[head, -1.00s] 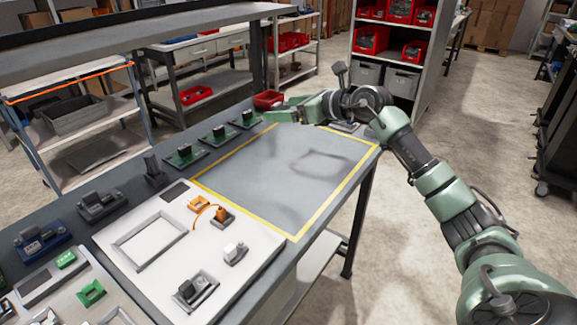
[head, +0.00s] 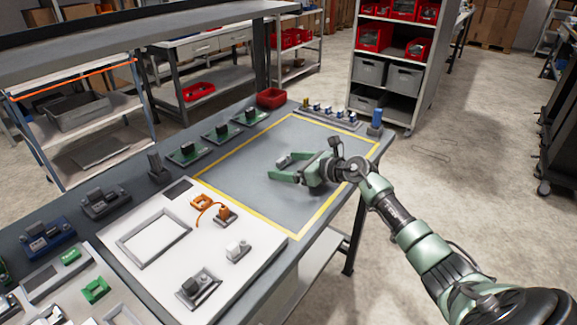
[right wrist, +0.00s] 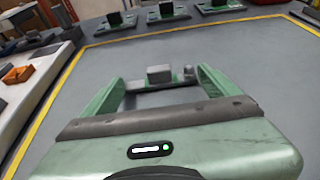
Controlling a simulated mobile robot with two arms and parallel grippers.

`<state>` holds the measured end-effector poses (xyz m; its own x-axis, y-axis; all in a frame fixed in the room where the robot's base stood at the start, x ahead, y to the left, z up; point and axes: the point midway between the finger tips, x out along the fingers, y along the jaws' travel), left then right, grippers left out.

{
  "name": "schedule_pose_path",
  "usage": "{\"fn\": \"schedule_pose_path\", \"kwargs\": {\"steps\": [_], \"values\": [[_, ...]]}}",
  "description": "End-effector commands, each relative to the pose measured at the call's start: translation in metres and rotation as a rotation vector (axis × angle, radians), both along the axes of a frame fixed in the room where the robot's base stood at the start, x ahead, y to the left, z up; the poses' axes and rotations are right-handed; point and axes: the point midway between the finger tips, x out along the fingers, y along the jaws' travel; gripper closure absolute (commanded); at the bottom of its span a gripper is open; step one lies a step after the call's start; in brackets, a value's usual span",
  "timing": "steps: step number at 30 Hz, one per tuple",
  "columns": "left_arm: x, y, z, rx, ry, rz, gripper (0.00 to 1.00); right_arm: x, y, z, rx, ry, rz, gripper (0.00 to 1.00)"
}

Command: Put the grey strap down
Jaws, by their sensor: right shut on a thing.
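My right gripper (head: 277,167) is over the yellow-bordered grey area (head: 235,165) of the bench. It is shut on a small grey piece, taken as the grey strap (right wrist: 159,75), which shows between the green fingers in the right wrist view. The strap has a raised grey block and a small knob beside it. In the head view the strap is small and partly hidden by the fingers. The gripper is low, but I cannot tell whether the strap touches the surface. My left gripper is not in view.
Green-based dispensers (head: 188,152) line the back edge, with a red bin (head: 270,98) at the far corner. A rack of several small pieces (head: 328,114) and a blue-topped item (head: 376,122) stand at the far end. A white board (head: 205,245) lies at left. The bordered area is otherwise clear.

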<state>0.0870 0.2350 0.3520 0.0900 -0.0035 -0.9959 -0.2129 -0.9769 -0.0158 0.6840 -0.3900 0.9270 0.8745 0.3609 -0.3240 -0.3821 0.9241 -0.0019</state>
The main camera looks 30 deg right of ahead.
Motion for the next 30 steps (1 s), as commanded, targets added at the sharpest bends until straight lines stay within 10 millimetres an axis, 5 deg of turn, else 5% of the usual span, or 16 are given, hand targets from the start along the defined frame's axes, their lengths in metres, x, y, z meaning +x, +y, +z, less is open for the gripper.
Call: {"fn": "schedule_pose_path", "kwargs": {"steps": [10, 11, 20, 30], "values": [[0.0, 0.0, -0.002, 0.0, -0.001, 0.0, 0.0, 0.0, 0.0, -0.004, -0.001, 0.0, 0.0, 0.5], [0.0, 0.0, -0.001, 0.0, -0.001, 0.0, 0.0, 0.0, 0.0, -0.003, -0.001, 0.0, 0.0, 0.02], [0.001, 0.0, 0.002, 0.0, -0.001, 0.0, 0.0, 0.0, 0.0, 0.0, -0.001, 0.0, 0.0, 0.0], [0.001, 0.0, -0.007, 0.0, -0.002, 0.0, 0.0, -0.05, -0.021, 0.013, -0.008, 0.003, 0.001, 0.0]]}}
